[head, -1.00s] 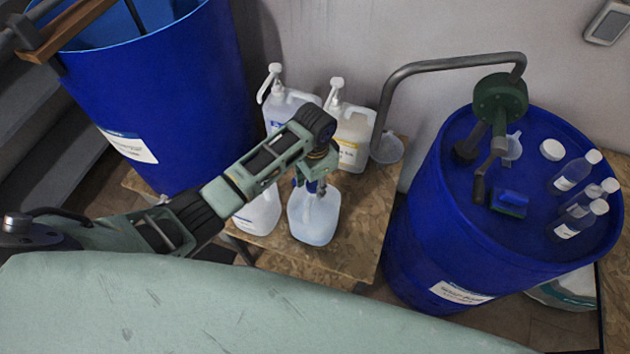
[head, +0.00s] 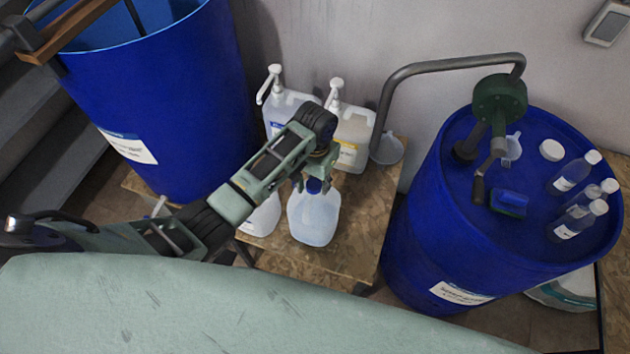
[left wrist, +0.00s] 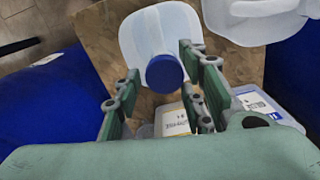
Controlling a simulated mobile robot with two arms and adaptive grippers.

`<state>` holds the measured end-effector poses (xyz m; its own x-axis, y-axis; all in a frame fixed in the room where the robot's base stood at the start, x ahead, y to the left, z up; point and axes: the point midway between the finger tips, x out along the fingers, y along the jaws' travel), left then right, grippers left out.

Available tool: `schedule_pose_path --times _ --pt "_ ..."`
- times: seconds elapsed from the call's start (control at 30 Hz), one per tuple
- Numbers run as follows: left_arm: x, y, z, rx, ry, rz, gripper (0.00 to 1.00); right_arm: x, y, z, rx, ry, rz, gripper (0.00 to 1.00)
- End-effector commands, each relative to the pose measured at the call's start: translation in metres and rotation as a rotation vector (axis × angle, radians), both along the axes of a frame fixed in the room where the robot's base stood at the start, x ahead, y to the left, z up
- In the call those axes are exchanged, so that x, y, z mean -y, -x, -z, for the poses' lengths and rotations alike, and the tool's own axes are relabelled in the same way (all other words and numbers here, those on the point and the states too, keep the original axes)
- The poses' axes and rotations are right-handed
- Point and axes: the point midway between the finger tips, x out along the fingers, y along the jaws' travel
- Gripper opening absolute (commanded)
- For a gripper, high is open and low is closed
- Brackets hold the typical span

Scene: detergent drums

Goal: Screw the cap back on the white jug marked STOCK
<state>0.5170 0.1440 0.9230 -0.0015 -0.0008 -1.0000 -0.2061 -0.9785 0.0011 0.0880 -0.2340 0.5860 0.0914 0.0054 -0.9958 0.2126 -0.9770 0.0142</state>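A white translucent jug (head: 314,222) stands on the wooden board, below my left gripper (head: 313,181). A blue cap (head: 314,186) sits at the top of its neck; it also shows in the left wrist view (left wrist: 165,72). I cannot tell how tightly the cap is seated. No STOCK marking is readable on this jug. My left gripper is open, its fingers apart on either side of the cap, with gaps visible in the left wrist view (left wrist: 163,78). A second white jug (head: 262,217) stands to the left, partly hidden by my arm. My right gripper is out of view.
Two pump bottles (head: 285,106) (head: 353,128) stand behind the jugs on the wooden board (head: 365,215). A blue drum (head: 165,90) is at the left. Another drum (head: 430,225) at the right carries a green pump (head: 500,98), a bent pipe and several small bottles.

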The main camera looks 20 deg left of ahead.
Motion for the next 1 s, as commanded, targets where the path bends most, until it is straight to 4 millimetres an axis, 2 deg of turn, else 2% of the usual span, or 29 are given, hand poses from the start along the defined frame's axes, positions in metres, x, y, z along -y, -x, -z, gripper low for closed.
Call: schedule_pose_path --times 0.23,0.5,0.6,0.9,1.0 --pt "0.0004 0.0 0.0001 0.0 0.001 -0.03 0.38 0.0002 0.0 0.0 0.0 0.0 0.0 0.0" --pt "0.0014 -0.0014 0.0003 -0.002 0.002 -0.407 0.38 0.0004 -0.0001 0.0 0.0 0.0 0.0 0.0" --pt "0.0008 -0.0021 0.0001 -0.002 0.001 -0.483 0.38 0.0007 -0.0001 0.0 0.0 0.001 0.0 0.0" --pt "0.0002 -0.0024 0.0002 0.0 -0.001 -0.508 0.38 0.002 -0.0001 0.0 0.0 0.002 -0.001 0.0" --pt "0.0018 -0.0024 0.0002 -0.002 0.003 -0.6 0.38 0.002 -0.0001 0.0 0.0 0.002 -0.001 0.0"
